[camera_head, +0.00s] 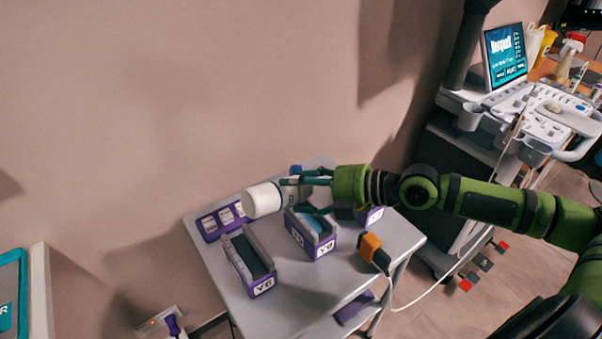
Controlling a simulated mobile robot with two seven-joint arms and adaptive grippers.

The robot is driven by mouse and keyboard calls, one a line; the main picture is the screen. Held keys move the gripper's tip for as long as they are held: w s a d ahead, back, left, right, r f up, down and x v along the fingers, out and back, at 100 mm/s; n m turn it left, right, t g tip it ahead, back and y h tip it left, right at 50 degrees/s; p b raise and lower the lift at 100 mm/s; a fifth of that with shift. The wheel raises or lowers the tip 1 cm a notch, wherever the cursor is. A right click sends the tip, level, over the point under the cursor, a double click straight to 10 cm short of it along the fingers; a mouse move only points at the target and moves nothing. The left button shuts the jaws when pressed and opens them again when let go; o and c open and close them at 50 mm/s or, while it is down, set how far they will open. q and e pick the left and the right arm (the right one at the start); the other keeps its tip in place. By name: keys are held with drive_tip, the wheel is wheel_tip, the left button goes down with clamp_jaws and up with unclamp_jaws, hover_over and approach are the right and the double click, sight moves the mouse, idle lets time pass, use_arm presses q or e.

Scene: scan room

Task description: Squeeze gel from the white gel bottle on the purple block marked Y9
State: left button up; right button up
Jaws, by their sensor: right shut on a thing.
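The white gel bottle (262,200) is held sideways above the small table, its broad white end pointing left. My right gripper (292,193), on the green arm from the right, is shut around the bottle's right part and hides some of it. Under the gripper stands a purple block (313,234) with a grey top and a blue hollow; its label is small, perhaps Y9. Left of it is a similar purple block (250,262) with a dark hollow, its label looking like Y6. A third purple block (371,216) is partly hidden behind the gripper. My left gripper is not in view.
The grey table (290,303) is bare along its front. A purple rack (222,219) with white labels lies at its back left. An orange and black probe (373,251) with a white cable lies at the right. An ultrasound machine (541,115) stands at the right.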

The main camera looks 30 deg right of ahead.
drive_tip(key=shift+s+a+r+n+h+p, duration=0.1)
drive_tip(key=shift+a+r+n+h+p, duration=0.4)
drive_tip(key=shift+p, duration=2.3)
drive_tip(key=shift+a+r+n+h+p, duration=0.2)
drive_tip(key=shift+r+n+h+p, duration=0.5)
drive_tip(key=shift+p, duration=2.1)
drive_tip(key=shift+d+r+n+h+p, duration=0.4)
drive_tip(key=shift+n+h+p, duration=0.1)
drive_tip(key=shift+h+p, duration=0.55)
drive_tip(key=shift+d+r+n+h, duration=0.2)
drive_tip(key=shift+n+h, duration=0.1)
drive_tip(key=shift+h, duration=0.15)
drive_tip(key=shift+w+d+r+n+h, duration=0.3)
drive_tip(key=shift+d+r+n+h, duration=0.2)
drive_tip(key=shift+n+h, duration=0.45)
wheel_tip(320, 180, up, 11)
drive_tip(key=d+n+t+h+p, duration=0.1)
drive_tip(key=n+h+p, duration=0.4)
drive_tip(key=p, duration=0.6)
drive_tip(key=shift+t+h, duration=0.8)
drive_tip(key=shift+h, duration=0.35)
drive_tip(key=shift+f, duration=0.15)
